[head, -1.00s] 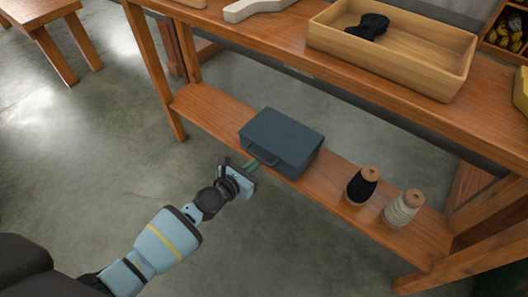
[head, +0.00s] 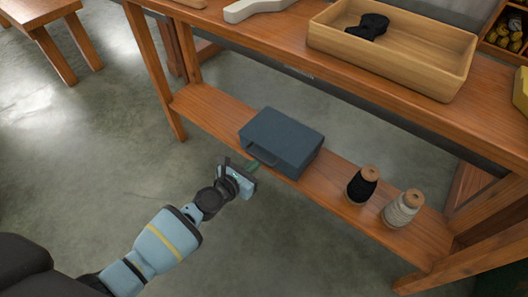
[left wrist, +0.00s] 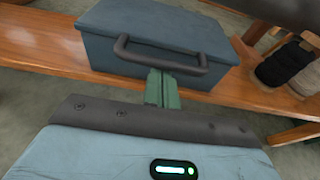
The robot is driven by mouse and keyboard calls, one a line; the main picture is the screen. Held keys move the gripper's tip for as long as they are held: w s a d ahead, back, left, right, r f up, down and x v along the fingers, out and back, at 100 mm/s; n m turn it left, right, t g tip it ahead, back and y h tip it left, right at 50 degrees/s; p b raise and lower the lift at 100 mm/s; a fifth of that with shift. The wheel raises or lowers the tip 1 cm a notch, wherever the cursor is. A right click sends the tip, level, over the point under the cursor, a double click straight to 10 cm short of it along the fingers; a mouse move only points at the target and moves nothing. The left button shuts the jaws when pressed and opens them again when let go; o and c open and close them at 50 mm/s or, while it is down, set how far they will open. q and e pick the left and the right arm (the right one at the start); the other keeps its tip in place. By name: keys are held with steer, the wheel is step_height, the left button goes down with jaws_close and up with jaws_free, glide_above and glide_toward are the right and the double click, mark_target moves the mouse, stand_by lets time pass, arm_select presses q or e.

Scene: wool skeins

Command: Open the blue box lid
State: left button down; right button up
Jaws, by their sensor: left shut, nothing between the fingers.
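The blue box (head: 284,138) sits on the lower wooden shelf with its lid shut. It also shows in the left wrist view (left wrist: 165,25), with its dark handle (left wrist: 158,56) on the side facing me. My left gripper (head: 251,166) is at the near side of the box, in front of the handle. In the left wrist view its green fingers (left wrist: 161,88) are together and empty, their tips just under the handle bar; I cannot tell whether they touch it. My right gripper is not in view.
A black spool (head: 362,186) and a pale spool (head: 402,208) stand on the lower shelf (head: 210,112) to the right of the box. Above, the table holds a wooden tray (head: 390,58) with a black skein (head: 367,26).

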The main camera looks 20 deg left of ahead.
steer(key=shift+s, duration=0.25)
arm_select(q)
steer(key=shift+r, duration=0.1)
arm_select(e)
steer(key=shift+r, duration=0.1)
